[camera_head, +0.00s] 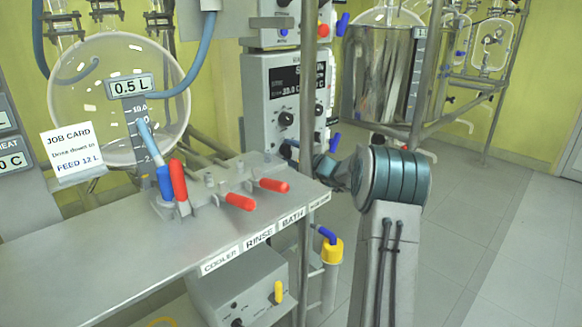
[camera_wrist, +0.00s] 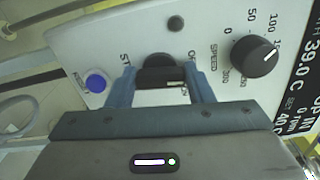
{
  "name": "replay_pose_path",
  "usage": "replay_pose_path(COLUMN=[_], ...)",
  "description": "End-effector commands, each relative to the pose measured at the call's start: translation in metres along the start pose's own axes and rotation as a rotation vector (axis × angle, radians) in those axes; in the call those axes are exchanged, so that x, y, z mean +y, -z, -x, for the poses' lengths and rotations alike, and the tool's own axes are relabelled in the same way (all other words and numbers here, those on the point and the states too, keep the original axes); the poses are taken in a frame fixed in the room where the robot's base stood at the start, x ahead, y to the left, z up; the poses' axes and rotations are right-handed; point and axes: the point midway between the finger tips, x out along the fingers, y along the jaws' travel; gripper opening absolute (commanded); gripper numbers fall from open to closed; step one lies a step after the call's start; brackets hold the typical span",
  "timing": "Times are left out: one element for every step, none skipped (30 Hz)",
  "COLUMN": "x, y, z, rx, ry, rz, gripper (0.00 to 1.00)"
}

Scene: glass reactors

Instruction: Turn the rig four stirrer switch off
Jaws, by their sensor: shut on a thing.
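In the wrist view a black rotary switch (camera_wrist: 160,74) sits on a pale control panel (camera_wrist: 135,42). My gripper (camera_wrist: 161,82) has its two blue fingers shut on the switch, one on each side. Partly hidden lettering beside it starts with "ST" on the left and "O" on the right. The switch's full pointer position is hard to tell. In the head view my gripper (camera_head: 330,168) is at the lower right of a grey control box (camera_head: 258,105); the held switch is hidden there. No rig number is readable.
A SPEED dial (camera_wrist: 255,55) and a blue button (camera_wrist: 96,82) flank the switch. In the head view, a bench (camera_head: 110,250) with red-handled valves (camera_head: 240,201) and a glass vessel (camera_head: 90,75) stand left of my arm. Floor on the right is clear.

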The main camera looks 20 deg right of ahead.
Motion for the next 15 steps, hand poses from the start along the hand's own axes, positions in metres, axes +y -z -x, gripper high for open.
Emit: replay_pose_path(x=[0.0064,0.0060,0.0059,0.0059,0.0058,0.0054,0.0049,0.0045,0.0039,0.0035,0.0031,0.0028,0.0025,0.0023,0.0021], y=[0.0007,0.0005,0.0004,0.0003,0.0003,0.0003,0.0003,0.0003,0.0003,0.0003,0.0003,0.0002,0.0002,0.0002,0.0002], z=[0.0002,0.0002,0.0001,0.0001,0.0000,0.0000,0.0000,0.0000,0.0001,0.0001,0.0001,0.0001,0.0001,0.0002,0.0002], rx=[0.000,0.000,0.000,0.000,0.000,0.000,0.000,0.000,0.000,0.000,0.000,0.000,0.000,0.000,0.000], ry=[0.000,0.000,-0.001,-0.001,-0.002,-0.002,-0.002,-0.002,-0.001,-0.001,-0.001,-0.001,-0.002,-0.002,-0.002], rz=[0.024,0.037,0.053,0.065,0.075,0.087,0.095,0.102,0.111,0.116,0.121,0.126,0.130,0.133,0.136], gripper=[0.24,0.24,0.24,0.24,0.24,0.24,0.24,0.24,0.24,0.24,0.24,0.24,0.24,0.24,0.24])
